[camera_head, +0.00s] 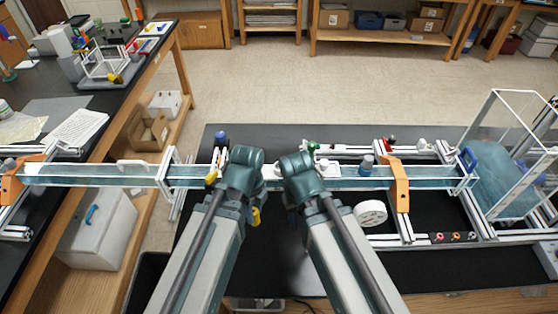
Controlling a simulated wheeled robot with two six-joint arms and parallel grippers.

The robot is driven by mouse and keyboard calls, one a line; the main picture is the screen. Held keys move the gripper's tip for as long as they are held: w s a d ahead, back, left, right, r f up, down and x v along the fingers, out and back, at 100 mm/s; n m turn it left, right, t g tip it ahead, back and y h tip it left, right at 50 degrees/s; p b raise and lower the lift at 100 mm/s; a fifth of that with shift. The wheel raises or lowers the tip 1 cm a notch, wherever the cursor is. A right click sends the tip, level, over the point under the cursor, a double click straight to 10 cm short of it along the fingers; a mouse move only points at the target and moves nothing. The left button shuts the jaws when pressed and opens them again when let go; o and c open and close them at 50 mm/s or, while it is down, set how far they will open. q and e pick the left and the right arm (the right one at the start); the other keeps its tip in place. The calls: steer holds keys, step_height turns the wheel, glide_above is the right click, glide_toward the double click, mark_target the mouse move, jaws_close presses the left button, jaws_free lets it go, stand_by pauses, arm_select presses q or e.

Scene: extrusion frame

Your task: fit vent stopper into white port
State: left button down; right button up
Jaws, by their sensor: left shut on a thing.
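My left gripper (217,167) is at the clear channel (190,178), left of the middle. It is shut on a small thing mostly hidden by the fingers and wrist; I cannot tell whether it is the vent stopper. Small yellow and blue parts (221,138) show beside it. A white fitting (325,164) sits on the channel by the right wrist. Another white round piece (422,143) is on the rear rail. I cannot tell which is the white port.
Orange clamps (399,190) hold the channel on the extrusion frame. A grey-blue cylinder (367,164) stands on it. A white disc (370,213) lies in front. A clear tank (505,175) stands at right. The black tabletop (270,255) is bare between my arms.

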arm_select(q)
step_height(320, 180, up, 10)
steer(key=w+d+m+p, duration=0.1)
steer(key=m+p, duration=0.3)
steer(key=p, duration=0.3)
steer(key=shift+w+d+p, duration=0.2)
steer(key=shift+d+p, duration=0.15)
steer(key=shift+p, duration=0.05)
arm_select(e)
step_height(320, 180, up, 10)
arm_select(q)
steer(key=shift+w, duration=0.1)
steer(key=w+d, duration=0.2)
steer(key=w, duration=0.2)
steer(key=w+d+f+b, duration=0.1)
steer(key=w, duration=0.4)
steer(key=w+d, duration=0.2)
steer(key=w, duration=0.3)
steer(key=shift+d+f, duration=0.2)
steer(key=shift+d, duration=0.1)
steer(key=f+b, duration=0.1)
steer(key=b, duration=0.1)
steer(key=f+b, duration=0.2)
steer(key=shift+w+d+f, duration=0.1)
steer(key=shift+w+f, duration=0.2)
steer(key=shift+w, duration=0.05)
arm_select(e)
step_height(320, 180, down, 5)
